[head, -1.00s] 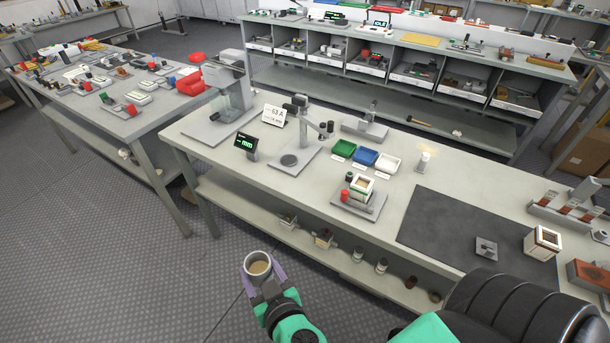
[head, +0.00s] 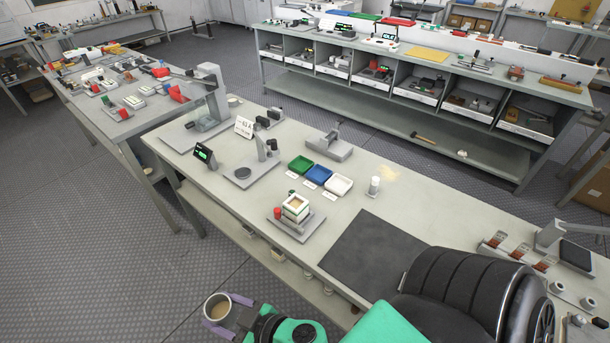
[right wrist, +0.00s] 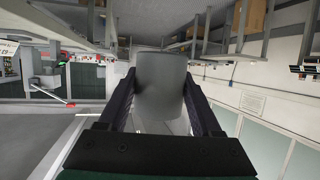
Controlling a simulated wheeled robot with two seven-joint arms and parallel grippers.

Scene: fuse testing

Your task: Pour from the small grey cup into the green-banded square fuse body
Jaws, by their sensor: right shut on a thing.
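The small grey cup (head: 217,308) holds sand-coloured fill and stands out over the floor, in front of the workbench. My right gripper (head: 228,314) is shut on it, with one finger on each side. In the right wrist view the cup (right wrist: 160,85) sits between the two dark fingers. The square fuse body (head: 295,208) has a green band and a pale frame, with tan showing inside its top. It sits upright on a grey fixture on the bench, up and to the right of the cup and well apart from it. My left gripper is not in view.
A red part (head: 277,212) stands beside the fuse body. Green (head: 300,165), blue (head: 318,175) and white (head: 339,184) trays lie behind it. A dark mat (head: 365,250) is to the right, partly hidden by my arm. The bench's front edge lies between cup and fuse body.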

